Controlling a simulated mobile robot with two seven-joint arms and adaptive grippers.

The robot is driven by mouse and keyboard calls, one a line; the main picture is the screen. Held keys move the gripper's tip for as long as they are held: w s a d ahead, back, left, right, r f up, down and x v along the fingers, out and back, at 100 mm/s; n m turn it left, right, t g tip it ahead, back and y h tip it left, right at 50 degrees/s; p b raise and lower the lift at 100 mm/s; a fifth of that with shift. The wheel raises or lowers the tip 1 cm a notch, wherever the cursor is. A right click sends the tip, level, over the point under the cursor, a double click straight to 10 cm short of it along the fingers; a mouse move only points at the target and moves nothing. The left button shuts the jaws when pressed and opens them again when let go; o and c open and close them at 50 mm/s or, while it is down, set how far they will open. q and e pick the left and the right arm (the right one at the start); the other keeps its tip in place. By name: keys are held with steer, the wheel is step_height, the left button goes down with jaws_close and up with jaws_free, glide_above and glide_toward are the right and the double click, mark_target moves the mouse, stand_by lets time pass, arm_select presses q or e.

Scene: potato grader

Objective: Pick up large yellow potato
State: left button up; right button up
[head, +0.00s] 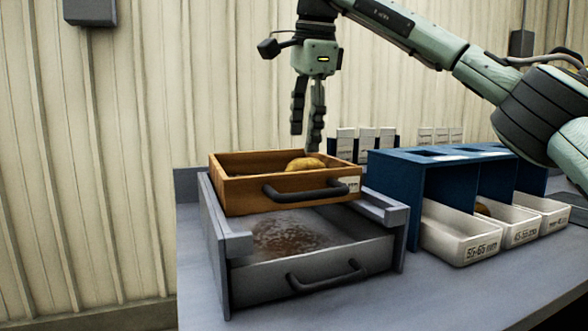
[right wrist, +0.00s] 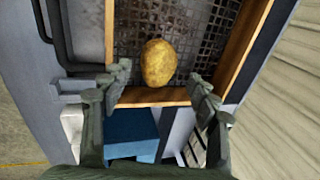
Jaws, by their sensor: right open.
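A large yellow potato (head: 305,163) lies in the wooden tray (head: 235,188), near its right end, and shows above the tray wall. In the right wrist view the potato (right wrist: 158,63) rests on the dark mesh floor of the tray, close to a wooden wall. My right gripper (head: 306,142) points down above the tray, over the potato. In the right wrist view its two fingers (right wrist: 163,78) are apart, one on each side of the potato, with nothing between them held. My left gripper is not in view.
The tray sits on a grey metal box with a dirt-covered drawer (head: 325,268). To the right stands a blue sizing rack (head: 425,175) with labelled white bins (head: 462,245). White cards (head: 367,138) stand behind. The table's front right is clear.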

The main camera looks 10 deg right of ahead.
mark_target(302, 160)
steer(key=shift+x, duration=1)
steer(key=shift+s+d+f, duration=0.1)
steer(key=shift+s+f, duration=0.05)
steer(key=shift+f, duration=0.5)
steer(key=x, duration=0.3)
steer(key=shift+w+f+b, duration=0.3)
steer(key=shift+f+b, duration=0.05)
steer(key=shift+w+f, duration=0.1)
steer(key=shift+f, duration=0.15)
steer(key=c, duration=0.9)
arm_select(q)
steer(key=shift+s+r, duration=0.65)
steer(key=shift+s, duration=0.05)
arm_select(e)
steer(key=shift+c, duration=0.9)
steer(key=shift+r, duration=0.15)
